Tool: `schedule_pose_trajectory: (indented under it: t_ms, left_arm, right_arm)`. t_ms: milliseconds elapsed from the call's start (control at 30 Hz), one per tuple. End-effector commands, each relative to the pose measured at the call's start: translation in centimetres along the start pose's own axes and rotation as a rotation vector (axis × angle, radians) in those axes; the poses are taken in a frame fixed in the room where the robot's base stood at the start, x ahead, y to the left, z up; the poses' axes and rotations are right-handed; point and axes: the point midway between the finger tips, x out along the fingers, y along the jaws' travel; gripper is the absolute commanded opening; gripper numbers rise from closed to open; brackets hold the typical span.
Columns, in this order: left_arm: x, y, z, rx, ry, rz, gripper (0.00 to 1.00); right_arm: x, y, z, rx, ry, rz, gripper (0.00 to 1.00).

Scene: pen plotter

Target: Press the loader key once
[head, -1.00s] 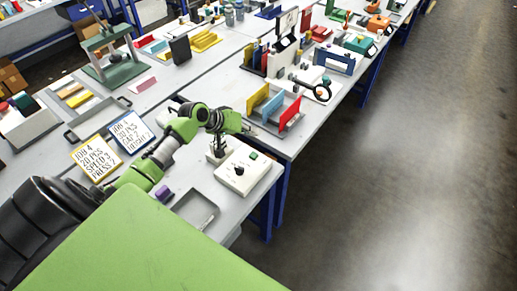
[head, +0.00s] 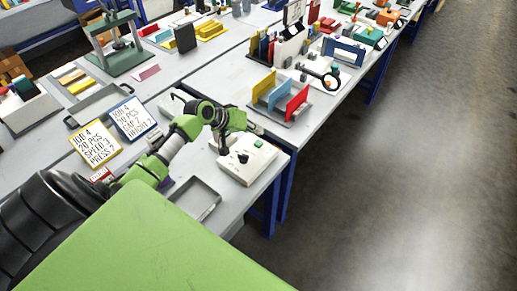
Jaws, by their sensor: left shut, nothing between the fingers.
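A white control box (head: 238,174) stands near the right edge of the near table. A green square key (head: 258,143) and a black round knob (head: 243,157) are on its top. I cannot read any label, so I cannot tell which control is the loader key. My left gripper (head: 258,130) comes in from the left and is shut and empty. Its tips appear just behind the green key in the picture; I cannot tell whether they touch the box. A dark upright part at the box's left end is partly hidden by my gripper. My right gripper is not in view.
A yellow-framed card (head: 96,146) and a blue-framed card (head: 132,119) stand left of my arm. A grey tray (head: 205,207) lies in front of the box. A rack with yellow, blue and red dividers (head: 297,103) stands behind it. Open floor lies right.

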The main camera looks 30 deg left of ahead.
Motion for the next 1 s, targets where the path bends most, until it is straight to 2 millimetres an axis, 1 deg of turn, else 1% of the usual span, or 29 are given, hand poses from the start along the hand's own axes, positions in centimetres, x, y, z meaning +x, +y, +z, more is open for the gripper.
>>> schedule_pose_trajectory:
  t_ms: [33, 200, 1000]
  left_arm:
    - [0.9, -0.7, 0.7, -0.001, 0.0, 0.0, 0.0]
    - [1.9, -1.4, 1.3, -0.001, 0.001, 0.001, 0.0]
    - [2.0, -1.5, 1.4, 0.0, 0.001, 0.001, 0.0]
  right_arm:
    - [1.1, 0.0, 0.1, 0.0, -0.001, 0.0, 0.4]
    - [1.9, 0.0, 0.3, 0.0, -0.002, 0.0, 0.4]
    - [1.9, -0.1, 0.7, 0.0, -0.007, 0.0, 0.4]
